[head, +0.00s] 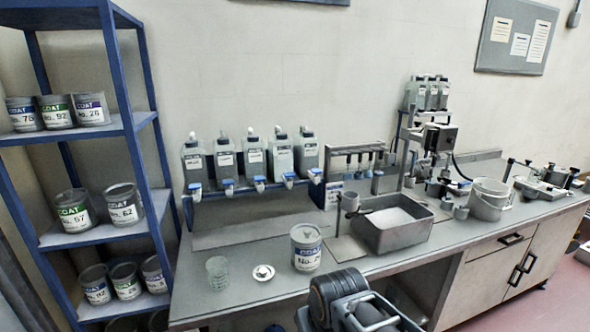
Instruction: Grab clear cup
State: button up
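A clear cup (217,273) stands upright on the grey workbench (345,268), near its left end. It is see-through with a faint pattern and looks empty. Dark and grey links of my arm show at the bottom centre, in front of the bench edge and to the right of the cup. My gripper's fingers do not show in the head view. Nothing touches the cup.
Right of the cup are a small white lid-like disc (263,273) and a COAT can (306,248). Behind stands a rack of several bottles (254,158). A blue shelf (100,235) with cans stands left.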

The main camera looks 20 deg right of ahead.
aim_at(216, 268)
jog(key=u, duration=0.45)
jog(key=i, duration=0.75)
jog(key=u, duration=1.95)
